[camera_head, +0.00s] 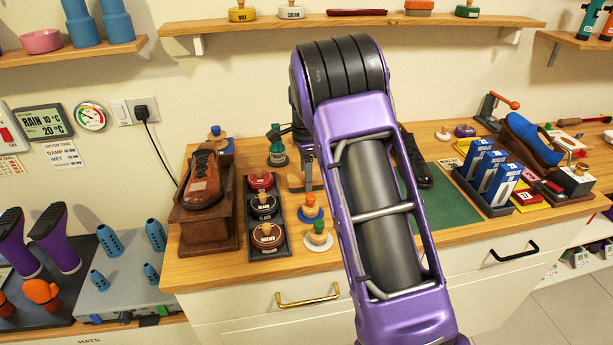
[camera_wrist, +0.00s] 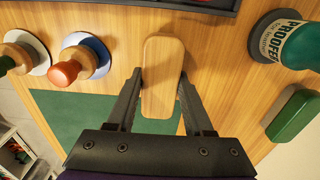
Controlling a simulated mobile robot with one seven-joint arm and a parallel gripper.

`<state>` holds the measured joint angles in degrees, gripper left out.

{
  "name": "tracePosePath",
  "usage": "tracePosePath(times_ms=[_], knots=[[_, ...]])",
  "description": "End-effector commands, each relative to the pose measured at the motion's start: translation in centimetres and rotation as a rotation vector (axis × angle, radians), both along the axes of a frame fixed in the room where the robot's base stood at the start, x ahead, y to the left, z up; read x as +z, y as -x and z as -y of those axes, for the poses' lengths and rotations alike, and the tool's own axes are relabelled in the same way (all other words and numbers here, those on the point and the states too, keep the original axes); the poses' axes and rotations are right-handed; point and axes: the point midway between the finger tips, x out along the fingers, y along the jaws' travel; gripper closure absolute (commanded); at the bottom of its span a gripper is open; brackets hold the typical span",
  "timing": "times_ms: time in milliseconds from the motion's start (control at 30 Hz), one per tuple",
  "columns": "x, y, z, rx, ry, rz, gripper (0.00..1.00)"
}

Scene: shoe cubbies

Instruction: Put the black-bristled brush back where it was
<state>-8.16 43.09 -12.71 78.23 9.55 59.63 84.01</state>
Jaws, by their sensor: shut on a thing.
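In the wrist view, a wooden brush back (camera_wrist: 162,62), rounded and light tan, lies between the two dark fingers of my gripper (camera_wrist: 160,82). The fingers are shut on its sides. Its bristles are hidden beneath the wooden back, so I cannot see their colour. In the head view my gripper (camera_head: 308,162) points down over the wooden counter, between the proofer bottle (camera_head: 277,150) and the green mat (camera_head: 444,192). Part of the brush (camera_head: 303,186) shows below it. I cannot tell whether the brush touches the counter or hangs just above it.
A knobbed dauber on a blue disc (camera_head: 310,209) and another on a white disc (camera_head: 319,238) stand in front. A dark tray of tins (camera_head: 252,238) lies left. A brown shoe (camera_head: 203,183) stands further left. A green block (camera_wrist: 293,115) lies beside the bottle.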

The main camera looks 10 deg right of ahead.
Motion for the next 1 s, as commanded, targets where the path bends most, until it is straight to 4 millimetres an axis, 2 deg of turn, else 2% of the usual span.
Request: tracePosePath(times_ms=[67, 100, 233, 267, 533, 667, 1000], knots=[[-0.3, 0.0, 0.0, 0.000, 0.000, 0.000, 0.93], [-0.3, 0.0, 0.0, 0.000, 0.000, 0.000, 0.45], [-0.2, 0.0, 0.0, 0.000, 0.000, 0.000, 0.21], [-0.2, 0.0, 0.0, 0.000, 0.000, 0.000, 0.18], [-0.1, 0.0, 0.0, 0.000, 0.000, 0.000, 0.18], [0.8, -0.1, 0.0, 0.000, 0.000, 0.002, 0.18], [7.8, -0.1, 0.0, 0.000, 0.001, 0.003, 0.18]])
